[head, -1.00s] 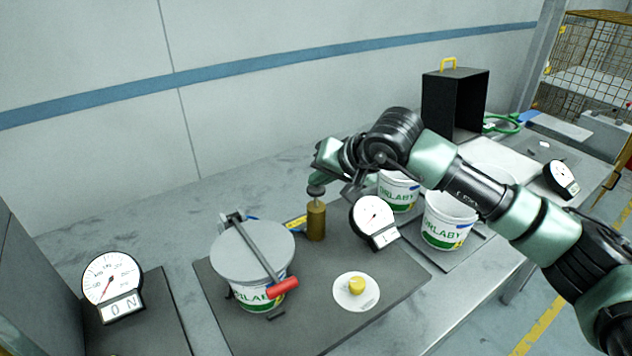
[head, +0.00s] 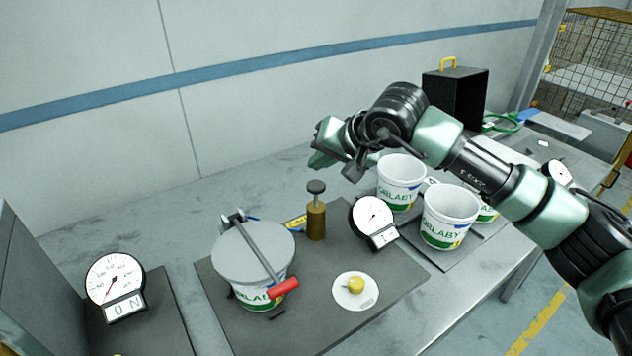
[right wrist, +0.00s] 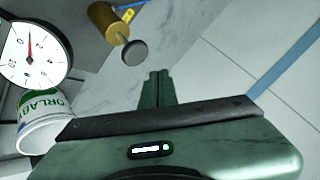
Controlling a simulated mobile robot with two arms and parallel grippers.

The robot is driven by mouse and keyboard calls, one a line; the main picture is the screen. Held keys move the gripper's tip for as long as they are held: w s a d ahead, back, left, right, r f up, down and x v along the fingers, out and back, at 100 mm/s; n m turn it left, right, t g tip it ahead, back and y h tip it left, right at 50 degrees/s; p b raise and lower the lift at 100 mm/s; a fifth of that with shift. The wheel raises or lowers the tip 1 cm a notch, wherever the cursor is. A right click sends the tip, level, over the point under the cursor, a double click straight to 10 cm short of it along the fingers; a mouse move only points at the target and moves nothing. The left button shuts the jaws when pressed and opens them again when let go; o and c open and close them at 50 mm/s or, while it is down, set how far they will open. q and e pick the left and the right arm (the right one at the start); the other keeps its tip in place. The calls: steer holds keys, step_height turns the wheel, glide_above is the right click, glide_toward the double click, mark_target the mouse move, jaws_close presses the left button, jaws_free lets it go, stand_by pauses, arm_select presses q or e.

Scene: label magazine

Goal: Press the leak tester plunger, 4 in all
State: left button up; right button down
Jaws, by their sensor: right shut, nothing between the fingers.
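The leak tester plunger has a brass body (head: 316,222) and a dark round knob (head: 316,187) on a thin rod. It stands upright on the dark mat, with the knob raised clear of the body. The plunger also shows at the top of the right wrist view (right wrist: 118,36). My right gripper (head: 316,160) is above and slightly behind the knob, apart from it. In the right wrist view its fingers (right wrist: 157,75) are together with nothing between them. The white dial gauge (head: 371,216) stands right of the plunger. My left gripper is not in view.
A lidded bucket (head: 252,250) under a clamp lever with a red handle (head: 284,287) stands left of the plunger. A yellow button (head: 356,285) sits on a white disc in front. Open white buckets (head: 448,217) stand to the right. Another gauge (head: 114,282) is far left.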

steer(key=shift+r+p, duration=0.4)
steer(key=shift+r, duration=1.05)
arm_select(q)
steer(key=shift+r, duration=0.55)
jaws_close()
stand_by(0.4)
